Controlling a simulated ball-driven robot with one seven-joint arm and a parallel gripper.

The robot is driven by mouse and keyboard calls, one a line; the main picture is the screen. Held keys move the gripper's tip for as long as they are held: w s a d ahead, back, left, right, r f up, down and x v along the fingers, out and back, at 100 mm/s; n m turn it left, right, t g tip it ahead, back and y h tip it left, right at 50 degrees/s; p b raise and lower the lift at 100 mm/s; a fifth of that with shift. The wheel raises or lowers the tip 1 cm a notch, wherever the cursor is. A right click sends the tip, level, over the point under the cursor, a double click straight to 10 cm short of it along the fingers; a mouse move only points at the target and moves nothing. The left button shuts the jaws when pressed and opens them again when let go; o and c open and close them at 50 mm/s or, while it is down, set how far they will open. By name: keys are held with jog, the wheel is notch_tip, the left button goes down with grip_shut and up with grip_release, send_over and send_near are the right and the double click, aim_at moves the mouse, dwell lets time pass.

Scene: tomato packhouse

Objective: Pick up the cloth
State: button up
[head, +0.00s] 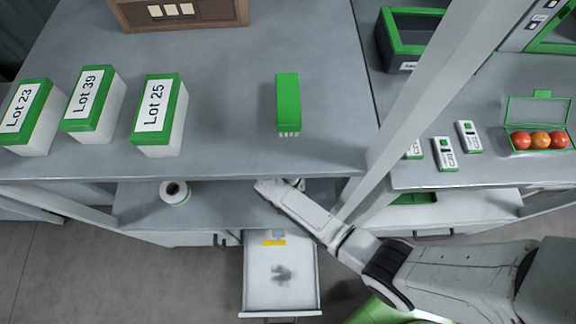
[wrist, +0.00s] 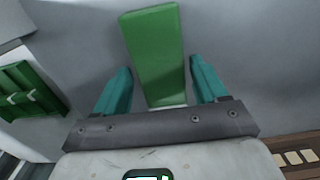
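No cloth can be made out for certain. In the head view, the open white drawer (head: 251,290) holds a small flat yellow thing (head: 273,242) at its back, which may be the cloth. A dark grey patch (head: 283,273) lies in its middle; I cannot tell if it is fabric or a stain. My gripper (wrist: 160,66) shows in the wrist view with its teal fingers apart. A green block (wrist: 155,52) shows between them; I cannot tell how far beyond the fingers it lies. In the head view my arm's end is by the counter's front edge, fingers hidden.
A green brush-like block (head: 288,100) stands on the grey counter (head: 235,120), with several lot boxes (head: 158,115) to its left. A pale post (head: 400,110) rises right of my gripper. A tomato box (head: 540,140) is far right.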

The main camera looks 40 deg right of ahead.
jog(key=c, duration=0.7)
jog(key=shift+c, duration=0.2)
jog(key=shift+r, duration=0.5)
notch_tip(320, 180, up, 3)
jog(key=shift+f+p, duration=0.2)
jog(key=shift+p, duration=0.35)
jog(key=s+r, duration=0.1)
jog(key=s+a+r+p, duration=0.1)
jog(key=r, duration=0.1)
jog(key=s+a+r, duration=0.1)
jog(key=s, duration=0.1)
jog(key=shift+r, duration=0.4)
jog(key=s+a+r, duration=0.4)
jog(key=s, duration=0.4)
jog(key=shift+s+a+r+p, duration=0.15)
jog(key=shift+s+r+p, duration=0.15)
jog(key=shift+p, duration=0.1)
